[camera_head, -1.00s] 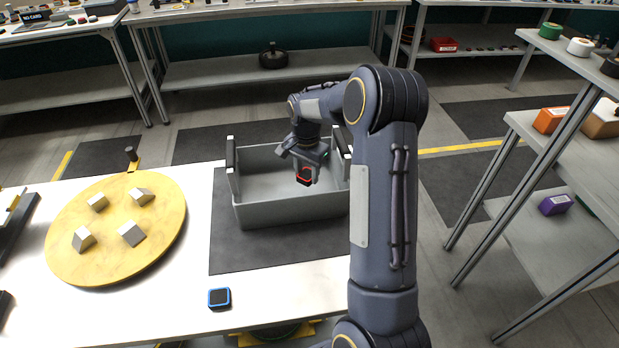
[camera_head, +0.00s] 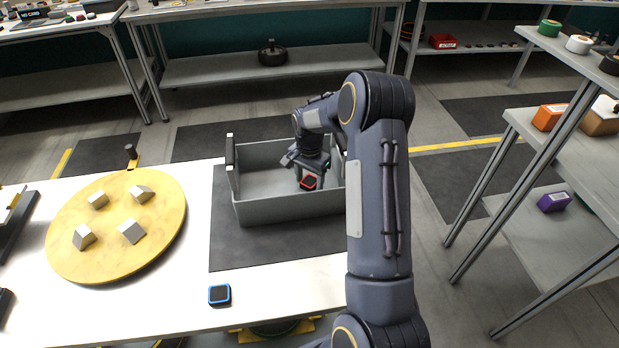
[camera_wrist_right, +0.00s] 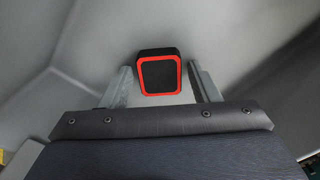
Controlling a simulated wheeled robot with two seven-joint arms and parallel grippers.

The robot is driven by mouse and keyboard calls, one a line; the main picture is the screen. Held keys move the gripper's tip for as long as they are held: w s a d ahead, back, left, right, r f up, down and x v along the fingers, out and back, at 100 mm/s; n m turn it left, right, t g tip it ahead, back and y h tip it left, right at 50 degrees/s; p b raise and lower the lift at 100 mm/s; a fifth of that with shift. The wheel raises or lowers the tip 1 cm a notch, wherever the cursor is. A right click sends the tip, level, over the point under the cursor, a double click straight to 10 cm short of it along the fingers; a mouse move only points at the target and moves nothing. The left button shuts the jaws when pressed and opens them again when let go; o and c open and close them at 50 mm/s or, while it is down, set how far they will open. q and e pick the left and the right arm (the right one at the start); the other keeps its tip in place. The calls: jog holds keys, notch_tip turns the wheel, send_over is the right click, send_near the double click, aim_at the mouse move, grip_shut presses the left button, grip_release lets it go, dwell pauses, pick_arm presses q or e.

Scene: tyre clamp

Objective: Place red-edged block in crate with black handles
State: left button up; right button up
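The red-edged block (camera_head: 308,183) is black with a red rim and is inside the grey crate (camera_head: 285,208). My right gripper (camera_head: 306,178) is down inside the crate, around the block. In the right wrist view, the block (camera_wrist_right: 159,74) lies between the two fingers (camera_wrist_right: 160,80), with a visible gap on each side, so the gripper is open. Whether the block rests flat on the crate floor is hard to tell. My left gripper is out of view.
The crate stands on a dark mat (camera_head: 270,250) on the white table. A blue-edged block (camera_head: 219,295) lies near the front edge. A round yellow board (camera_head: 115,255) with several pale blocks is at left. A shelf rack (camera_head: 560,150) stands at right.

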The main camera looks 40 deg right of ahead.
aim_at(309, 181)
jog(key=shift+o, duration=0.4)
jog(key=shift+r, duration=0.15)
jog(key=s+a+r+n+t, duration=0.1)
jog(key=s+a+r, duration=0.1)
jog(key=r, duration=0.6)
jog(key=s+a+r+n, duration=0.1)
jog(key=s+a+r, duration=0.1)
jog(key=r, duration=0.7)
jog(key=s+a+n+t+y, duration=0.2)
jog(key=s+a+n, duration=0.3)
jog(key=s+a, duration=0.4)
jog(key=s+a+n+t+y, duration=0.1)
jog(key=s+a+n+t, duration=0.1)
jog(key=s+a+n, duration=0.4)
jog(key=s+a, duration=0.3)
jog(key=s, duration=0.4)
jog(key=shift+s+a+r+t+y, duration=0.25)
jog(key=shift+s+r+t+y, duration=0.05)
jog(key=shift+s+r+y, duration=0.1)
